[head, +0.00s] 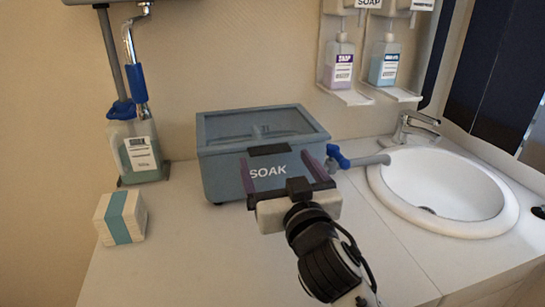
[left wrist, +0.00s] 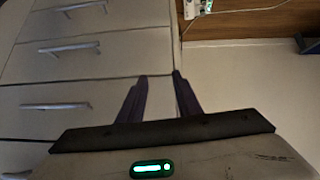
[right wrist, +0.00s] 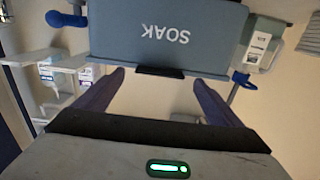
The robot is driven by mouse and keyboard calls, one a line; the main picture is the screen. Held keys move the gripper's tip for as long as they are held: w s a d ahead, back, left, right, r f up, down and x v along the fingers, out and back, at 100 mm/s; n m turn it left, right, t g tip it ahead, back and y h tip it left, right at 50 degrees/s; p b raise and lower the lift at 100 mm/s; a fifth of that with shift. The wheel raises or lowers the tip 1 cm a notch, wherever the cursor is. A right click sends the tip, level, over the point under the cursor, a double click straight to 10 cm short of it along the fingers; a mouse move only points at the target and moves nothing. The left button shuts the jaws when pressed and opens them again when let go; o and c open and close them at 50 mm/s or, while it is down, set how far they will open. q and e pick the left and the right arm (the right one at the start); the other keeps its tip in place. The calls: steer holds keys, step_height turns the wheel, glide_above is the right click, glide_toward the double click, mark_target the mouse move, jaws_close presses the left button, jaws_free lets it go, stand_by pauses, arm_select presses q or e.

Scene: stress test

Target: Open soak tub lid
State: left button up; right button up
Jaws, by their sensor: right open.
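The blue-grey soak tub (head: 225,165), marked SOAK, stands on the counter against the wall, and its front shows upside down in the right wrist view (right wrist: 120,40). Its see-through lid (head: 235,125) lies flat and shut on top. A black tab handle (head: 268,150) sits at the lid's front edge and also shows in the right wrist view (right wrist: 160,71). My right gripper (head: 281,168) is open and empty before the tub's front, its fingers to either side of the tab. My left gripper (left wrist: 160,75) is open with a narrow gap, empty, facing drawers away from the tub.
A blue valve (head: 338,158) and pipe stick out at the tub's right, towards the white sink (head: 445,185). A green-liquid bottle (head: 137,150) and a small teal-banded box (head: 121,218) stand left. Soap dispensers (head: 340,62) hang on the wall. The front counter (head: 170,270) is clear.

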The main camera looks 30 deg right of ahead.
mark_target(272, 153)
steer(key=x, duration=0.3)
steer(key=shift+w+d, duration=0.1)
steer(key=shift+w, duration=0.25)
arm_select(q)
steer(key=shift+w+a+r, duration=0.25)
steer(key=shift+w, duration=0.25)
